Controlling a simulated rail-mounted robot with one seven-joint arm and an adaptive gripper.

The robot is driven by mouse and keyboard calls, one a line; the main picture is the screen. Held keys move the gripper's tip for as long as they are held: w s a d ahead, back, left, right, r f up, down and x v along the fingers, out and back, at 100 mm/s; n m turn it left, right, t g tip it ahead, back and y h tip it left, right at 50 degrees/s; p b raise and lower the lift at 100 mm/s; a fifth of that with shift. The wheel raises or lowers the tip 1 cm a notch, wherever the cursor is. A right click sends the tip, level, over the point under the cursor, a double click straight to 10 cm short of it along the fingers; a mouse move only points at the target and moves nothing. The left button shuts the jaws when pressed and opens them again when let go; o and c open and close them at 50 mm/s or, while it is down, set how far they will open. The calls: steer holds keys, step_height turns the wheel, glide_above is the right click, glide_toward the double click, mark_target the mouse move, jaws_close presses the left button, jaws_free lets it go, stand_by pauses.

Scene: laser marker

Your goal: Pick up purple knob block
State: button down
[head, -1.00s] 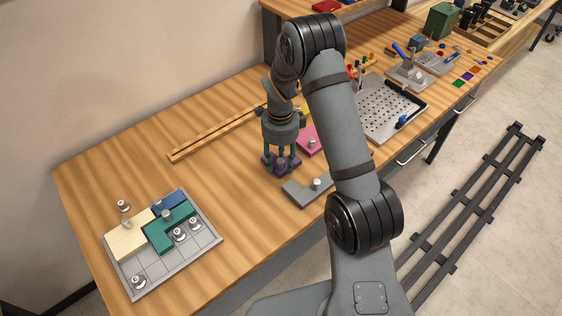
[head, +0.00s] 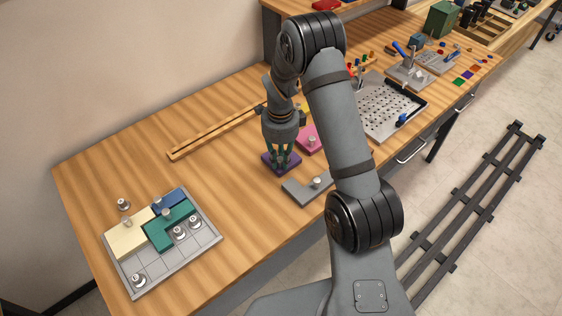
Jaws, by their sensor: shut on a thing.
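The purple knob block (head: 268,157) lies flat on the wooden table near the middle of the head view, directly under my gripper (head: 281,161). My gripper points straight down over the block, with its fingers drawn together at the block's centre. It is shut on the block's knob, which the fingers hide. I see no clear gap between the block and the table.
A pink block (head: 309,141) and a grey knob block (head: 306,191) lie close by on the right. A gridded tray (head: 206,235) with cream, blue and teal blocks and metal knobs is at lower left. A wooden rail (head: 205,138) lies behind. The table between tray and gripper is clear.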

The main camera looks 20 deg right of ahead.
steer(key=shift+r, duration=0.1)
steer(key=shift+r, duration=0.2)
steer(key=r, duration=0.1)
steer(key=r+b, duration=0.2)
steer(key=shift+s+d+r, duration=0.15)
steer(key=shift+d+r, duration=0.1)
steer(key=shift+r, duration=0.05)
steer(key=s+d+r+b, duration=0.2)
steer(key=s+d+r, duration=0.5)
steer(key=s, duration=0.1)
step_height(320, 180, up, 8)
steer(key=p, duration=0.6)
steer(key=shift+d, duration=0.3)
steer(key=shift+f, duration=0.15)
